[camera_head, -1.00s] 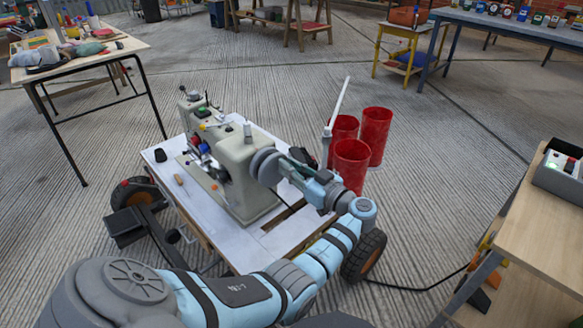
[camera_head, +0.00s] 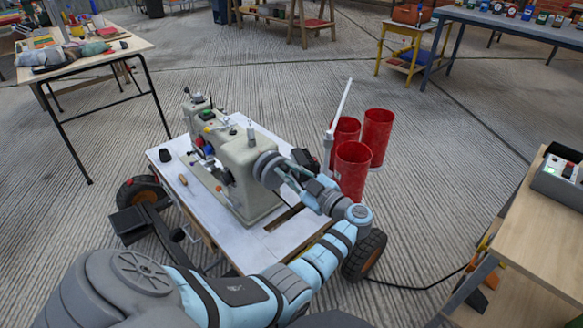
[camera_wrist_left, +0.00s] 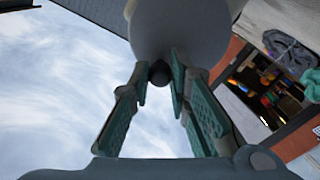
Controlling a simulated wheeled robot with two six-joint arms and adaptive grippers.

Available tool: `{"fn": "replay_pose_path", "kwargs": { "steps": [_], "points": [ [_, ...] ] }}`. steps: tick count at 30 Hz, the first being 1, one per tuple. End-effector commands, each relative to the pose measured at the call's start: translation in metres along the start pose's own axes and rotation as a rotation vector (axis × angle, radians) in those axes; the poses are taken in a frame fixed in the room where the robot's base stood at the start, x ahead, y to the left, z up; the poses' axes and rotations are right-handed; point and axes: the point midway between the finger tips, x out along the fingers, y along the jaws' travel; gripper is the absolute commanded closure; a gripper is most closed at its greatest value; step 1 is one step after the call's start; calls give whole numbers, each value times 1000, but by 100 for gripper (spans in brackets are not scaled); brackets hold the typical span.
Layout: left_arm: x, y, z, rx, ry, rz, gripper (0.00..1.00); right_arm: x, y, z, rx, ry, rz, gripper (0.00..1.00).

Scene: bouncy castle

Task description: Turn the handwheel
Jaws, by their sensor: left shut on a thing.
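The grey handwheel (camera_head: 266,166) sits on the right end of a cream sewing machine (camera_head: 238,158), which stands on a white-topped wheeled table (camera_head: 275,240). My left gripper (camera_head: 280,168) is at the handwheel, its fingers closed in on it. In the left wrist view the wheel's rounded grey body (camera_wrist_left: 180,28) fills the top middle. A small dark knob (camera_wrist_left: 158,76) shows between the fingertips of the left gripper (camera_wrist_left: 160,68). The exact finger contact is partly hidden by the wheel. My right gripper is out of view.
Several red cylinders (camera_head: 352,168) and a white upright bar (camera_head: 339,115) stand just right of the machine. A wooden bench (camera_head: 535,225) with a control box (camera_head: 565,174) is at the right. Another table (camera_head: 75,70) is at the left. Open floor lies between.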

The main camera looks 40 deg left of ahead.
Motion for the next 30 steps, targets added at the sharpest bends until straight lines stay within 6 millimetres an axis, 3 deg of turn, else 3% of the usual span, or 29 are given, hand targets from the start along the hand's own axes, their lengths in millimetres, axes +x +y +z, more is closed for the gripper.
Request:
{"fn": "replay_pose_path", "kwargs": {
  "steps": [9, 22, 23, 25, 26, 30],
  "points": [
    [0, -4, -2, -100, 2, -2, 100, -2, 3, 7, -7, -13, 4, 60],
    [0, -4, -2, -111, 1, -2, 100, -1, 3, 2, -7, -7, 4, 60],
    [0, -4, -2, -110, 1, -2, 78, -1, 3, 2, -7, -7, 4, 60],
    [0, -4, -2, -111, 1, -1, 67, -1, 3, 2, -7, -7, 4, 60],
    [0, -4, -2, -111, 1, -1, 63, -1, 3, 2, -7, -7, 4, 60],
    [0, -3, -2, -111, 0, 0, 63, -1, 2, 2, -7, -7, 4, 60]
  ]
}}
